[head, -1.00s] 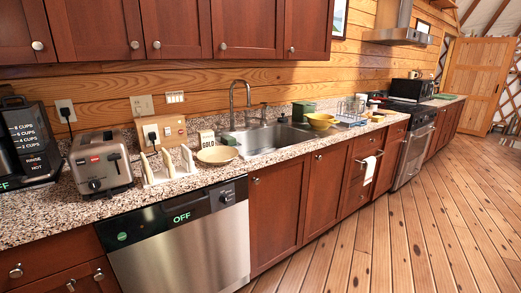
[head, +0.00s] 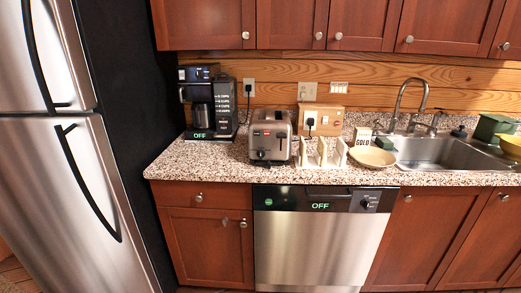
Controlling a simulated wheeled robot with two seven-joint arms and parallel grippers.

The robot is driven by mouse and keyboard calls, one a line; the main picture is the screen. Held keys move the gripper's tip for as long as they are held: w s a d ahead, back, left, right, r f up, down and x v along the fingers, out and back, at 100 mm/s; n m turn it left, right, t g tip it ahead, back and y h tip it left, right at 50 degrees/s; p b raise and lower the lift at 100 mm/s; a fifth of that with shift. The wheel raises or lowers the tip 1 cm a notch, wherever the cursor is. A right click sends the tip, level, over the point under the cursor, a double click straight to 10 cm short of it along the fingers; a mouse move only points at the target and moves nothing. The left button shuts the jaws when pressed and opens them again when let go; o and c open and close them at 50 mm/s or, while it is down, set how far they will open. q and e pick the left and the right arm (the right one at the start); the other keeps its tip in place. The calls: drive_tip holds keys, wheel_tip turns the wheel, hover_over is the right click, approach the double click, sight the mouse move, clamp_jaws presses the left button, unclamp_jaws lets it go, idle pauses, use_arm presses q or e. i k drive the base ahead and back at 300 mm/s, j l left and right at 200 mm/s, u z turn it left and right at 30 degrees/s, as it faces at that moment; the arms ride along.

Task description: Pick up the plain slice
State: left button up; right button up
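I cannot make out a plain slice for certain. A silver toaster (head: 270,136) stands on the speckled counter, with small red marks on it; its slots are too small to see into. Just right of it is a cream rack (head: 321,160) with upright pieces; I cannot tell whether any of them is a slice. Neither of my grippers is in view.
A black coffee maker (head: 200,106) stands left of the toaster. A steel fridge (head: 75,170) rises at the left. The sink (head: 440,153), a green box (head: 492,127) and a yellow bowl (head: 511,145) are at the right. Bare counter (head: 195,160) shows at the left front.

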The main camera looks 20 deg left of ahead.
sight(302, 148)
drive_tip(key=u, duration=0.3)
drive_tip(key=i+l+z, duration=0.2)
drive_tip(key=i+l, duration=0.3)
drive_tip(key=i+l+z, duration=0.15)
drive_tip(key=i+l, duration=0.25)
drive_tip(key=i, duration=0.25)
